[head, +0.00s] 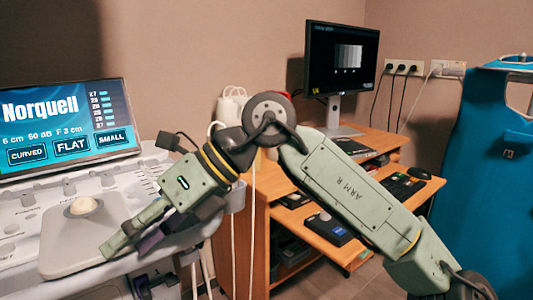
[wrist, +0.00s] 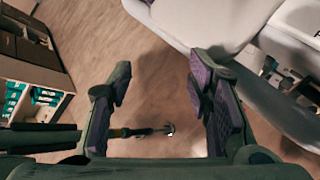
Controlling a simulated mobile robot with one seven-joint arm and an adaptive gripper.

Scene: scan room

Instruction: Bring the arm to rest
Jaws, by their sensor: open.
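My arm (head: 350,192) stretches in from the lower right of the head view, bends at a raised joint and slopes down to the left. My gripper (head: 128,262) hangs at the front edge of the ultrasound console (head: 20,222), beside its trackball panel. In the wrist view my gripper (wrist: 160,75) shows two fingers with purple pads set wide apart. Whether a finger touches the console cannot be told.
The console's screen (head: 68,128) reads Norquell. A wooden desk (head: 290,215) with a monitor (head: 340,62) stands behind my arm. A blue apron (head: 490,165) hangs at the right.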

